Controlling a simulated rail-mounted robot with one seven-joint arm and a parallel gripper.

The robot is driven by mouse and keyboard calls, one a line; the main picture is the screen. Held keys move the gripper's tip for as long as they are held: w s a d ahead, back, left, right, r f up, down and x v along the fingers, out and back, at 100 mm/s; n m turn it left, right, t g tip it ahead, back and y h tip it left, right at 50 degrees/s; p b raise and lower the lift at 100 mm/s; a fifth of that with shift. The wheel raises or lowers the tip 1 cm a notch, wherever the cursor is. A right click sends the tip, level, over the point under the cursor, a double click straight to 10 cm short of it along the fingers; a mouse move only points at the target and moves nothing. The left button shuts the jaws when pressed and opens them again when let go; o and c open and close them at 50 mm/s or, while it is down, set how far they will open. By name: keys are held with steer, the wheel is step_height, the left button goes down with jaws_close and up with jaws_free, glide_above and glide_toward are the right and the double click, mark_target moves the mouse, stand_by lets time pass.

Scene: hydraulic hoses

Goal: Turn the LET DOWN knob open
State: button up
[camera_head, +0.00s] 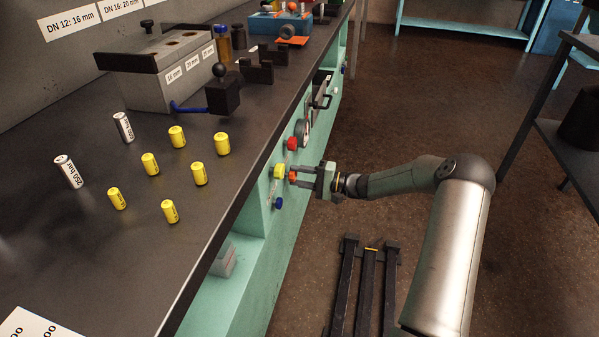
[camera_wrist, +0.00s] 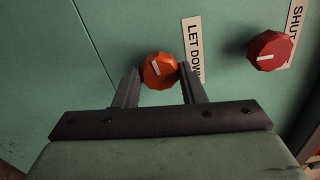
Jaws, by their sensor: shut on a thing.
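The LET DOWN knob (camera_wrist: 160,72) is orange with a white mark, on the teal panel beside the "LET DOWN" label (camera_wrist: 193,50), which is partly covered by a finger. My gripper (camera_wrist: 160,85) has one finger on each side of this knob and is shut on it. In the head view my gripper (camera_head: 293,177) reaches the bench front from the right, and the orange knob (camera_head: 292,176) shows between its fingertips. The knob's white mark lies tilted in the wrist view.
A red knob (camera_wrist: 270,50) by the "SHUT" label sits to the right in the wrist view. In the head view a yellow knob (camera_head: 279,171), a blue knob (camera_head: 278,203) and a gauge (camera_head: 302,132) are close by. Yellow cylinders (camera_head: 199,174) stand on the bench top.

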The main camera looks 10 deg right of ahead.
steer(key=shift+s+m+p, duration=0.1)
steer(key=shift+m+p, duration=0.25)
steer(key=shift+m, duration=0.25)
steer(key=shift+f, duration=0.1)
steer(key=o, duration=1)
steer(key=shift+d, duration=0.1)
steer(key=p+v, duration=0.2)
steer(key=v, duration=1.5)
steer(key=shift+s, duration=0.15)
steer(key=shift+d, duration=0.1)
